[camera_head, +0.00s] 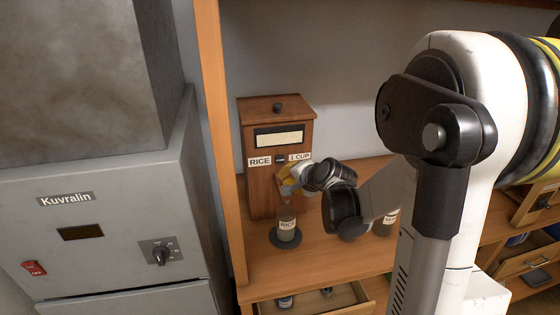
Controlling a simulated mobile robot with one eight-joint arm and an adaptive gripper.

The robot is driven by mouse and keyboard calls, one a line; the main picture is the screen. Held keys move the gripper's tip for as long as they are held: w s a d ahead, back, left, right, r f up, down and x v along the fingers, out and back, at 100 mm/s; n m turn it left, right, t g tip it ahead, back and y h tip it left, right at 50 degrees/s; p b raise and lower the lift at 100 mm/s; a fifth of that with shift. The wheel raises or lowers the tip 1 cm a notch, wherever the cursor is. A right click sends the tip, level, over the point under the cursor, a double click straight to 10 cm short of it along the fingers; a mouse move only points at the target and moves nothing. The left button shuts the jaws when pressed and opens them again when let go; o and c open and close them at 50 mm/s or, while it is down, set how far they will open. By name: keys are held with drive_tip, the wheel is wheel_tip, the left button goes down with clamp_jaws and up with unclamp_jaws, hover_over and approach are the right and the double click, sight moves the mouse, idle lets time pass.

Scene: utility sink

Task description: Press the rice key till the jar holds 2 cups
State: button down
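The rice dispenser (263,190) is a brown wooden box with a pale window, standing on the wooden shelf at the centre. A small dark key (280,160) sits on its front between the "RICE" and "1 CUP" labels. A small jar (287,231) labelled "RICE" stands upright below the front, on a dark round base (280,243). I cannot make out how full it is. My gripper (288,187) is small in view, in front of the dispenser, below the key and just above the jar.
My arm fills the right side. Another labelled jar (385,226) is partly hidden behind it. A grey Kuvralin cabinet (110,220) with a red switch and a knob stands at left. An open drawer (345,302) juts out below the shelf. A wooden post (222,130) rises left of the dispenser.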

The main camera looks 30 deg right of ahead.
sight(277, 167)
drive_tip(key=shift+w+d, duration=0.25)
drive_tip(key=shift+w, duration=0.55)
drive_tip(key=shift+w+d, duration=0.2)
drive_tip(key=shift+w, duration=0.65)
drive_tip(key=shift+w+d, duration=0.25)
drive_tip(key=shift+w, duration=0.55)
drive_tip(key=shift+w+d+b, duration=0.1)
drive_tip(key=shift+w+b, duration=0.2)
drive_tip(key=shift+w, duration=0.1)
drive_tip(key=shift+w+d, duration=0.1)
drive_tip(key=shift+w, duration=0.25)
drive_tip(key=shift+s, duration=0.2)
drive_tip(key=shift+s+a, duration=0.2)
drive_tip(key=shift+s, duration=0.4)
drive_tip(key=shift+s+a+b, duration=0.1)
drive_tip(key=shift+s+a, duration=0.15)
drive_tip(key=shift+s, duration=0.55)
drive_tip(key=shift+s+a+b, duration=0.1)
drive_tip(key=shift+s+a, duration=0.1)
drive_tip(key=shift+s, duration=0.6)
drive_tip(key=shift+s+a+b, duration=0.1)
drive_tip(key=shift+s+a, duration=0.15)
drive_tip(key=shift+s, duration=0.55)
